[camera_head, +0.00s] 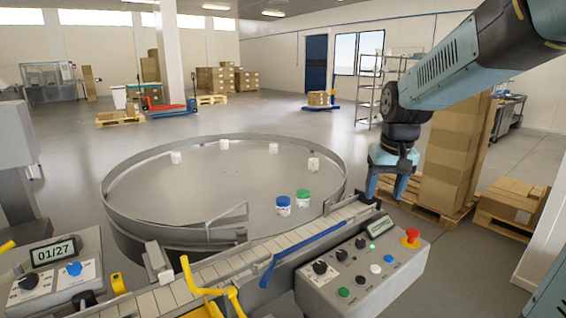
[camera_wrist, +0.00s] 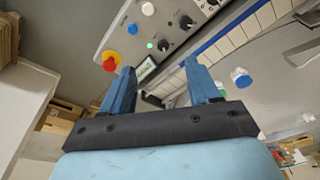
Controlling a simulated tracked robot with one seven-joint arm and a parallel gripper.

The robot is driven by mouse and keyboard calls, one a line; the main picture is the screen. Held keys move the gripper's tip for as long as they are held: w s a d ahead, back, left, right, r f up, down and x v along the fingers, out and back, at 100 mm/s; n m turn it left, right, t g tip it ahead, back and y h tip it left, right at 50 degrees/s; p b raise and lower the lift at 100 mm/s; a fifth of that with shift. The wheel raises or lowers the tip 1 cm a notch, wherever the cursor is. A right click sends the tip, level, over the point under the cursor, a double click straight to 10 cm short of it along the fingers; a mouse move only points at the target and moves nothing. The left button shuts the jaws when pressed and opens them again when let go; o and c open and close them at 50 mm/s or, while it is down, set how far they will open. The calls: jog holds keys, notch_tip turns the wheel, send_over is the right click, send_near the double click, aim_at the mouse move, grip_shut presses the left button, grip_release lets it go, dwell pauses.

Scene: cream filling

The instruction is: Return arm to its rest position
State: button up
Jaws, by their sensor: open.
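My gripper (camera_head: 385,187) hangs from the arm at the right, above and beyond the right end of the conveyor, with its fingers pointing down. In the wrist view its two blue fingers (camera_wrist: 157,82) stand apart with nothing between them. The control panel (camera_wrist: 130,38) and the conveyor edge show past the fingertips there. My gripper looks clear of the panel and the round table, though the exact gap cannot be told.
A round table (camera_head: 190,200) carries several white jars, one blue-lidded (camera_head: 283,205) and one green-lidded (camera_head: 303,198). The conveyor (camera_head: 230,262) runs along its front. A control panel (camera_head: 365,270) with a red button (camera_head: 410,237) stands at front right. Stacked boxes (camera_head: 455,160) stand behind my gripper.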

jog(key=s+r+t, duration=0.3)
jog(key=s, duration=1.4)
jog(key=shift+s+a, duration=0.15)
jog(key=shift+s, duration=0.05)
jog(key=shift+c, duration=0.3)
dwell(0.7)
